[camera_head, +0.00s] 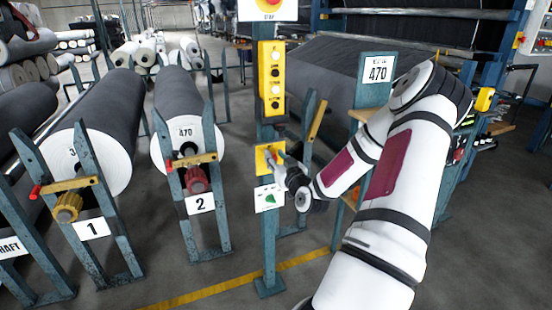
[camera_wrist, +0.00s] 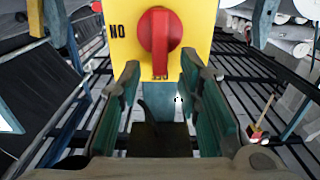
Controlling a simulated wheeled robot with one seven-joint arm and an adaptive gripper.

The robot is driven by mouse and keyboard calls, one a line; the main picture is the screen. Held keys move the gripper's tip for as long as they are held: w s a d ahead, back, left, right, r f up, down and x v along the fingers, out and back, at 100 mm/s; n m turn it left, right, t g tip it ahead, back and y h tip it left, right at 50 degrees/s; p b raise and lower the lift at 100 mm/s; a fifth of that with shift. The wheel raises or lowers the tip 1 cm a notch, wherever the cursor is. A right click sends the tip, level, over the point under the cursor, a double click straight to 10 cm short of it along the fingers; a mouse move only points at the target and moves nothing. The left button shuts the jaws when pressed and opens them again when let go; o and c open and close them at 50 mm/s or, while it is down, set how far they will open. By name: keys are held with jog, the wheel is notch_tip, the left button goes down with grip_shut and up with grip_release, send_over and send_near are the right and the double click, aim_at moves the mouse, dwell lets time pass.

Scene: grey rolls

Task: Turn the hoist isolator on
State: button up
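The hoist isolator is a yellow box on a blue-green post, seen in the head view (camera_head: 262,157) and close up in the wrist view (camera_wrist: 205,15). Its red rotary knob (camera_wrist: 159,35) has its grip bar upright in the wrist picture. Black letters reading "NO" in that picture stand left of the knob. My gripper (camera_wrist: 160,85) is open, its two green-padded fingers apart with nothing between them. The knob lies just beyond the fingertips, roughly centred between them. In the head view my gripper (camera_head: 280,165) is at the box and hides part of its front.
A yellow push-button station (camera_head: 271,80) hangs above on the same post. A white card with a green mark (camera_head: 270,198) is below the isolator. Stands with large grey rolls (camera_head: 180,100) are left. A sign reading 470 (camera_head: 377,69) stands behind my arm.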

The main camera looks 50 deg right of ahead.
jog(key=shift+c, duration=0.3)
grip_shut()
jog(key=shift+m, duration=0.3)
jog(key=m+p, duration=0.1)
jog(key=d+m+p, duration=0.1)
jog(key=m, duration=0.1)
jog(key=shift+s, duration=0.35)
jog(key=m+p, duration=0.2)
jog(key=m, duration=0.1)
jog(key=d+m, duration=0.1)
jog(key=m, duration=0.1)
jog(key=shift+s+f+p, duration=0.3)
jog(key=shift+f+p, duration=0.05)
jog(key=shift+p, duration=0.05)
jog(key=shift+s+d+f+m+p, duration=0.15)
jog(key=shift+f+m+p, duration=0.4)
jog(key=shift+m, duration=1.05)
jog(key=shift+d+f+m+p, duration=0.1)
jog(key=shift+f+m+p, duration=0.2)
jog(key=shift+m+p, duration=0.85)
jog(key=shift+s+d+f+m+p, duration=0.15)
jog(key=shift+f+m, duration=0.3)
jog(key=shift+m, duration=1.6)
